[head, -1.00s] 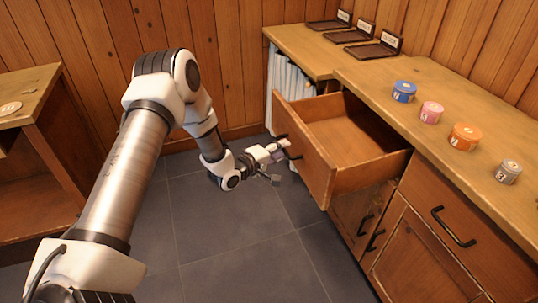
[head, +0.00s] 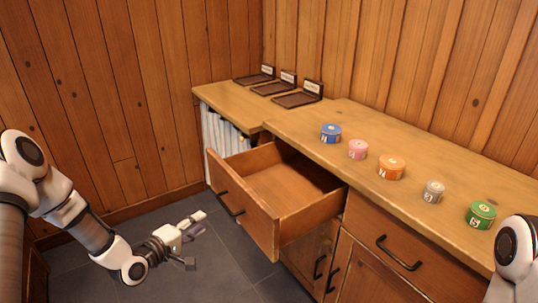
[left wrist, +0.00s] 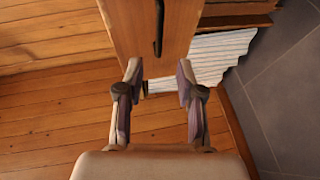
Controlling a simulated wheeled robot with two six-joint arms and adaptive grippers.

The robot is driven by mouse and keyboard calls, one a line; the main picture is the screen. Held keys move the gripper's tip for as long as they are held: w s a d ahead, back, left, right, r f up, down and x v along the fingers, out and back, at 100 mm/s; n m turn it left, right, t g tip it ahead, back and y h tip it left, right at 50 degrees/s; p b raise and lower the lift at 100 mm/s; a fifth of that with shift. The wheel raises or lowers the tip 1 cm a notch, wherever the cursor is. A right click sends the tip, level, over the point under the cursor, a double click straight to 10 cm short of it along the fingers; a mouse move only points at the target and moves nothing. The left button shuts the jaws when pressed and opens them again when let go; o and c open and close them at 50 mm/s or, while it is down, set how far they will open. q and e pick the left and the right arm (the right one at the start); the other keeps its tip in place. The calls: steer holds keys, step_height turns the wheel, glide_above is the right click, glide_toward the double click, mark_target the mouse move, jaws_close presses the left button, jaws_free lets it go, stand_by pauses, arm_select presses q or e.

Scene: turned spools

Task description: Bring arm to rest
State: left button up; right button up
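My left gripper (head: 195,238) is in front of the open drawer (head: 262,215), a little to the left of its black handle (head: 229,198). In the left wrist view its two fingers (left wrist: 159,80) stand apart with nothing between them. The handle (left wrist: 159,28) shows beyond the fingertips on the drawer front, clear of them. The drawer is pulled out and looks empty inside. My right gripper is out of view; only a white part of my right arm shows at the right edge of the head view.
On the counter (head: 300,130) stand blue (head: 331,133), pink (head: 358,150), orange (head: 391,167), grey (head: 433,191) and green (head: 481,214) spools. Dark labelled trays (head: 297,99) sit at the back. Grey floor (head: 215,265) is free around the gripper.

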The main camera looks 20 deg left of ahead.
arm_select(q)
steer(key=s+d+f+m+g+h, duration=0.1)
steer(key=s+d+f+m+g, duration=0.3)
steer(key=s+d+f+g, duration=0.55)
steer(key=s+d+f+m+g+y, duration=0.25)
steer(key=s+d+f, duration=0.35)
steer(key=s+f, duration=0.4)
steer(key=s+a+m+g+y, duration=0.3)
steer(key=s+m, duration=0.4)
steer(key=s, duration=0.4)
step_height(320, 180, up, 12)
steer(key=p, duration=1.3)
steer(key=shift+a+r, duration=0.2)
steer(key=shift+r, duration=0.05)
